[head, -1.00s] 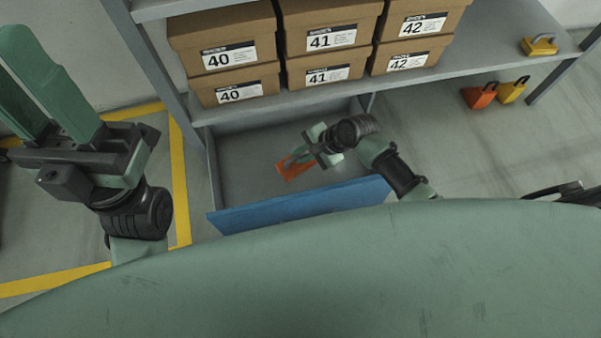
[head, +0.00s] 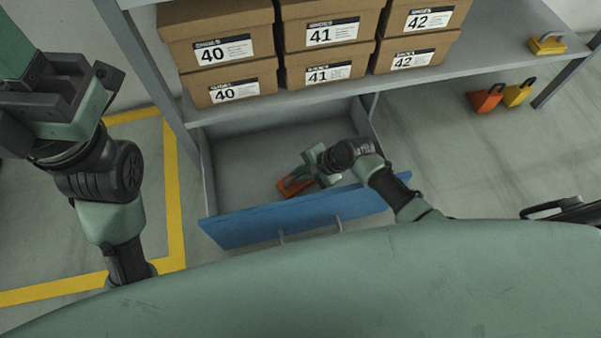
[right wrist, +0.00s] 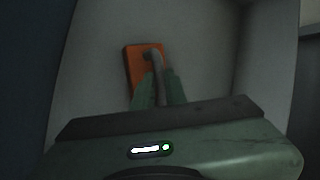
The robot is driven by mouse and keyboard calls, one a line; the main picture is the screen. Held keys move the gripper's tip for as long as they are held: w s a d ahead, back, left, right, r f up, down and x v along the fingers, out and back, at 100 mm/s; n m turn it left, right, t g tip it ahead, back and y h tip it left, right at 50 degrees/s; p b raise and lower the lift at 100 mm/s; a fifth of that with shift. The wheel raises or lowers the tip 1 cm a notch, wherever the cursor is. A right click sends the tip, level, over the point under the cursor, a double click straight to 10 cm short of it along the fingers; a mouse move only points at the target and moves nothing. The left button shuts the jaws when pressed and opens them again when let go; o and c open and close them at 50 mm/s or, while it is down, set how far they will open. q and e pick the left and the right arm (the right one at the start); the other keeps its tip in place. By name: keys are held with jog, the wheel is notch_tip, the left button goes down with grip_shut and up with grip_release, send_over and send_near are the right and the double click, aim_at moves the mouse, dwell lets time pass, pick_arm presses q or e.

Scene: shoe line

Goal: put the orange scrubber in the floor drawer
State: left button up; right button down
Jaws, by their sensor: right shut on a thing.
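The orange scrubber (head: 293,186) is inside the open floor drawer (head: 240,155), a grey box with a blue front (head: 300,216), below the shelf. My right gripper (head: 305,175) reaches down into the drawer and is shut on the scrubber's handle. In the right wrist view the scrubber (right wrist: 133,65) shows its orange block and grey handle (right wrist: 155,62) at the fingertips (right wrist: 158,88). I cannot tell whether the block touches the drawer floor. My left arm stands raised at the left; its gripper body (head: 50,105) shows, but its fingertips are out of the picture.
Several shoe boxes (head: 220,55) stand on the shelf (head: 400,80) over the drawer. An orange scrubber-like item (head: 486,98) and a yellow one (head: 517,94) are on the floor.

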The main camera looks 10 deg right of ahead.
jog(key=c, duration=1.5)
grip_release()
jog(key=shift+o, duration=0.2)
